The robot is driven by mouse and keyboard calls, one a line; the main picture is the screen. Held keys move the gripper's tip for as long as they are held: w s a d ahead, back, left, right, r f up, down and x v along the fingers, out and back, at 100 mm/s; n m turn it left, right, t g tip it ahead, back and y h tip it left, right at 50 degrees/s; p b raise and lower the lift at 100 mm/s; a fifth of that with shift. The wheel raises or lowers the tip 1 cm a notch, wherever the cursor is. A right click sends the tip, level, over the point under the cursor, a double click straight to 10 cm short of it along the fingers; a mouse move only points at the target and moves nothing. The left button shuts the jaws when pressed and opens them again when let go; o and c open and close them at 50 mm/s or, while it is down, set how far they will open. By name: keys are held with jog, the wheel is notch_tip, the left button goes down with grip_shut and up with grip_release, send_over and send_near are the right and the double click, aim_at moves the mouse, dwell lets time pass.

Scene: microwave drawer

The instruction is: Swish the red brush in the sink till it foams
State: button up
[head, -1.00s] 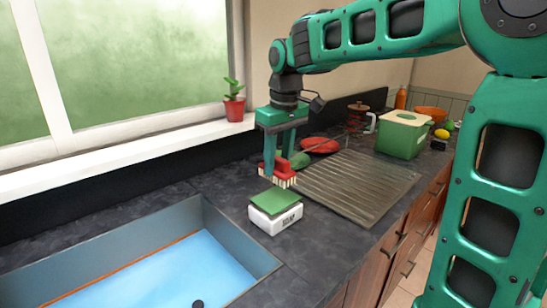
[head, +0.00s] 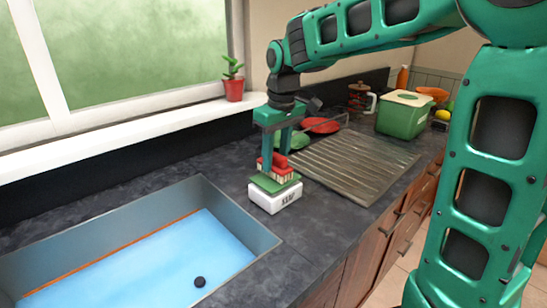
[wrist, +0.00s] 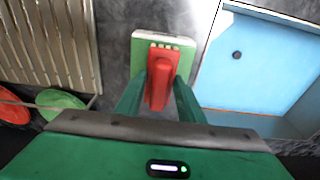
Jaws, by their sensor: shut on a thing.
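My gripper (head: 273,160) is shut on the red brush (wrist: 160,75), whose pale bristles point down. In the head view the red brush (head: 277,167) is right over the green top of the white soap box (head: 277,199); whether it touches cannot be told for sure. In the wrist view the green top (wrist: 142,68) shows behind the brush. The sink (head: 250,225) is to the left of the box, with light blue water (head: 150,270) in it and a dark round drain (head: 200,282). No foam shows on the water.
A ribbed drainboard (head: 350,165) lies right of the box. Behind it are a green bin (head: 404,115), a red dish (head: 322,125) and a glass jug (head: 360,98). A potted plant (head: 233,88) stands on the sill. Dark counter lies between box and sink.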

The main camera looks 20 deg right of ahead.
aim_at(276, 154)
jog(key=shift+f, duration=1.1)
dwell(1.4)
jog(key=shift+r, duration=0.15)
dwell(0.4)
jog(key=shift+r, duration=3.4)
